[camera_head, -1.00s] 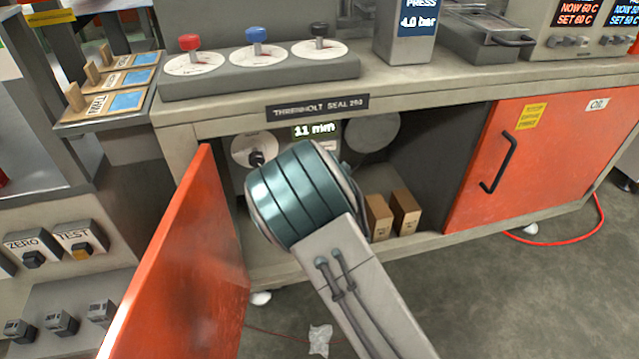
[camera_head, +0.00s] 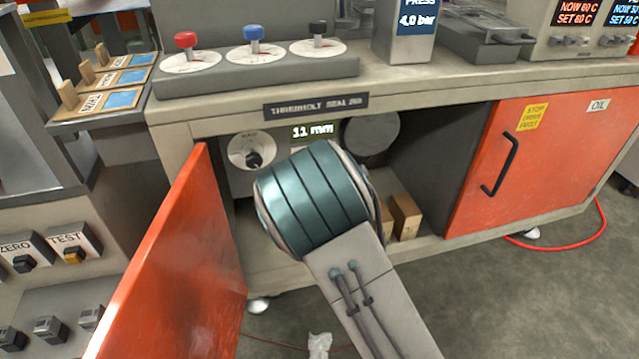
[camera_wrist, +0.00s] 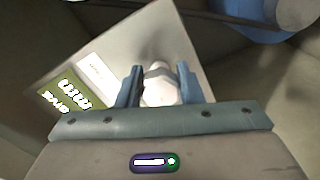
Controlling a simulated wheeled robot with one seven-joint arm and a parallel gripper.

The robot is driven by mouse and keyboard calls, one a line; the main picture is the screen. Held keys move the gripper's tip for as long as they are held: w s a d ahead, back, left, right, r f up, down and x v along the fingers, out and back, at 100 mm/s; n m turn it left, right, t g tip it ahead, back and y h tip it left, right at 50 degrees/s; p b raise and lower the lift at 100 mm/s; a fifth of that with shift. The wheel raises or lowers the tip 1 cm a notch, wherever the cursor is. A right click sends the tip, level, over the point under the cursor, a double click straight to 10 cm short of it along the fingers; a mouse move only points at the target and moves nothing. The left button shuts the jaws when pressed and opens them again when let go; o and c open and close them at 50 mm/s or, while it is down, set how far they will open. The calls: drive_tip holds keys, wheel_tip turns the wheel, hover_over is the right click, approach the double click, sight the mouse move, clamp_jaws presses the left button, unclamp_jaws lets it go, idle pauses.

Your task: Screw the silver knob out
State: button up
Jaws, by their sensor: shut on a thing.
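In the wrist view the silver knob (camera_wrist: 160,88), pale and rounded, sits between the two blue-grey fingers of my gripper (camera_wrist: 160,84). The gripper is shut on it. The knob stands in front of a light panel (camera_wrist: 125,45) with a green display (camera_wrist: 70,93) and a white label. In the head view, the display (camera_head: 313,131) reads 11 mm inside the open cabinet. My arm's teal joint hides the knob and gripper there.
The open orange door (camera_head: 175,265) stands left of my arm. A dial with a black knob (camera_head: 252,157) and a grey disc (camera_head: 371,134) flank the display. Brown boxes (camera_head: 405,216) stand on the cabinet floor to the right. The closed orange door (camera_head: 550,150) is further right.

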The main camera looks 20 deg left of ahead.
drive_tip(key=shift+n, duration=1)
drive_tip(key=shift+d, duration=0.1)
drive_tip(key=shift+w, duration=0.1)
drive_tip(key=o, duration=1)
drive_tip(key=shift+c, duration=0.2)
drive_tip(key=p+v, duration=0.4)
drive_tip(key=v, duration=0.9)
drive_tip(key=shift+s, duration=0.4)
drive_tip(key=shift+d, duration=0.1)
